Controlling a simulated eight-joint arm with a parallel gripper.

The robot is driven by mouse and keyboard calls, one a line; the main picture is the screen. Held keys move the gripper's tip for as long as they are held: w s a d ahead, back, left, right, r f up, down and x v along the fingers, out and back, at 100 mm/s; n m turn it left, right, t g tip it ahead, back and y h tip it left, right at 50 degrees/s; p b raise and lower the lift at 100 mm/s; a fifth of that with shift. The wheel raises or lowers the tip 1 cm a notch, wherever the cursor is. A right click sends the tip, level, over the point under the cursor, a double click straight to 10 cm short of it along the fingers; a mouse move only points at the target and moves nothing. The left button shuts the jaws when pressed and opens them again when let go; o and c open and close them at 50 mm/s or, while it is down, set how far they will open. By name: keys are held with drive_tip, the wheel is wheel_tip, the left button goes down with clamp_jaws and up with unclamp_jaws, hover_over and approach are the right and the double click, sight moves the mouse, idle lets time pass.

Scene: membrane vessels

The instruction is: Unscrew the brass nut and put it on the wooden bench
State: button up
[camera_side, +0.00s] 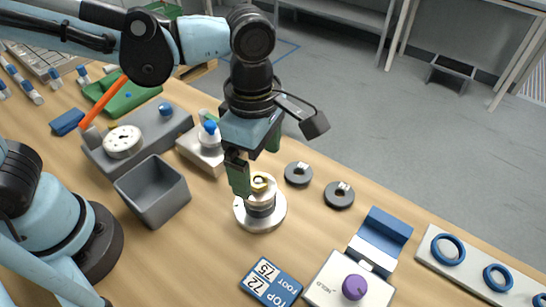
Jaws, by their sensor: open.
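The brass nut (260,183) sits on top of a round metal vessel (257,213) with a dark band and a wide silver base. My gripper (257,165) points down over the vessel, with its green-tipped fingers spread apart. The left finger is low beside the nut, and the other finger is behind it, partly hidden. I cannot tell whether a finger touches the nut. The wooden bench (215,255) lies under and around the vessel.
Two dark rings (339,196) lie right of the vessel. A grey open bin (155,192) stands left. A blue card (271,283) and a white device with a purple knob (354,287) are in front. A white board with blue rings (473,272) is at right. Bare bench lies between bin and card.

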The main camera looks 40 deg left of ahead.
sight(258, 180)
drive_tip(key=m, duration=1.2)
drive_tip(key=shift+m, duration=0.4)
drive_tip(key=shift+f, duration=1.7)
clamp_jaws()
drive_tip(key=n, duration=0.6)
drive_tip(key=shift+r, duration=0.1)
drive_tip(key=n, duration=0.3)
drive_tip(key=shift+n, duration=0.3)
drive_tip(key=n, duration=0.3)
drive_tip(key=shift+n, duration=0.4)
